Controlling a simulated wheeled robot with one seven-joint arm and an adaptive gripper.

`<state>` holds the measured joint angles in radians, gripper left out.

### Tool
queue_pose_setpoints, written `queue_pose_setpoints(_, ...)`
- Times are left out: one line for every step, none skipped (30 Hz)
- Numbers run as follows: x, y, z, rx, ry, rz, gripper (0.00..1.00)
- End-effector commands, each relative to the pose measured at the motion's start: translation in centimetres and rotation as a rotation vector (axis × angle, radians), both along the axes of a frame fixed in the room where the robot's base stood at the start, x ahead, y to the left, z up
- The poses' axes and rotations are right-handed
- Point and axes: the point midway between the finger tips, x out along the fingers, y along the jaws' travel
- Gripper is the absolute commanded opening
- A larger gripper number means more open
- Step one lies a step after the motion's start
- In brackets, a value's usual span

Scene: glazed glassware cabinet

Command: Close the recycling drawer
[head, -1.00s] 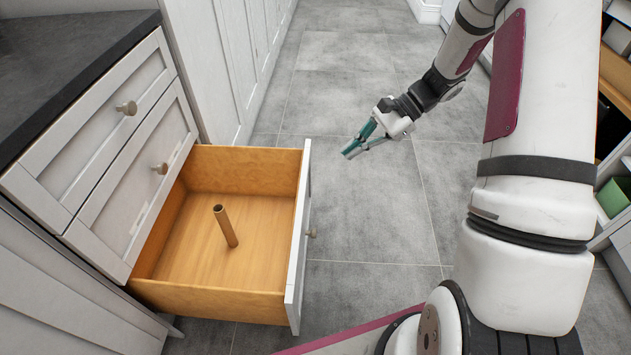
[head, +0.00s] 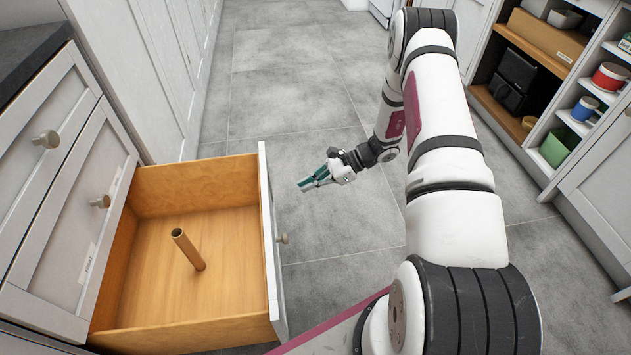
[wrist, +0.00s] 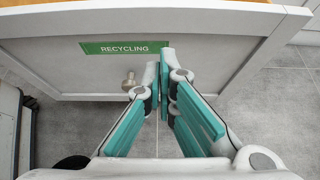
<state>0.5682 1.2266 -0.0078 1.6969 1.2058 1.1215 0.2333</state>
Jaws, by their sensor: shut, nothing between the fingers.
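The recycling drawer (head: 270,240) is pulled out from the cabinet at the left in the head view. Its wooden inside holds one upright brown tube (head: 188,249). In the wrist view, its grey-white front (wrist: 60,58) carries a green "RECYCLING" label (wrist: 127,48) and a round knob (wrist: 129,81); the knob (head: 282,239) also shows in the head view. My gripper (head: 302,187) is shut and empty, to the right of the drawer front and pointing toward it. In the wrist view, its fingertips (wrist: 165,60) appear just right of the knob; I cannot tell whether they touch the front.
Two shut drawer fronts with knobs (head: 46,140) are above and left of the open drawer. Open shelves (head: 545,75) with bins and pots stand at the right. Grey floor (head: 290,90) lies clear between the two sides.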

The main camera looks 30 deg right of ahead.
Motion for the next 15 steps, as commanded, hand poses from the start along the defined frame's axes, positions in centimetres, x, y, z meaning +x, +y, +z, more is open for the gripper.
queue_pose_setpoints(0.3, 1.0, -0.7, 0.001, 0.001, 0.003, 0.00)
queue_pose_setpoints(0.4, 1.5, -1.0, 0.001, 0.001, 0.004, 0.00)
queue_pose_setpoints(0.6, 2.1, -1.4, 0.001, 0.001, 0.003, 0.00)
queue_pose_setpoints(0.8, 2.6, -1.7, 0.000, 0.001, 0.003, 0.00)
queue_pose_setpoints(1.0, 3.1, -2.0, 0.000, 0.000, 0.004, 0.00)
queue_pose_setpoints(1.1, 3.6, -2.4, 0.000, 0.000, 0.002, 0.00)
queue_pose_setpoints(1.3, 4.1, -2.6, 0.000, 0.001, 0.003, 0.00)
queue_pose_setpoints(1.4, 4.6, -2.5, 0.000, 0.000, 0.004, 0.00)
queue_pose_setpoints(1.7, 5.2, -2.4, 0.000, -0.002, 0.003, 0.00)
queue_pose_setpoints(1.8, 5.5, -2.4, 0.000, -0.001, 0.003, 0.00)
queue_pose_setpoints(1.9, 5.9, -2.4, -0.001, 0.000, 0.003, 0.00)
queue_pose_setpoints(2.1, 6.4, -2.4, -0.001, 0.000, 0.003, 0.00)
queue_pose_setpoints(2.1, 6.6, -2.4, 0.000, -0.001, 0.002, 0.00)
queue_pose_setpoints(2.2, 6.9, -2.4, 0.000, 0.000, 0.001, 0.00)
queue_pose_setpoints(2.3, 7.1, -2.4, 0.000, 0.000, 0.001, 0.00)
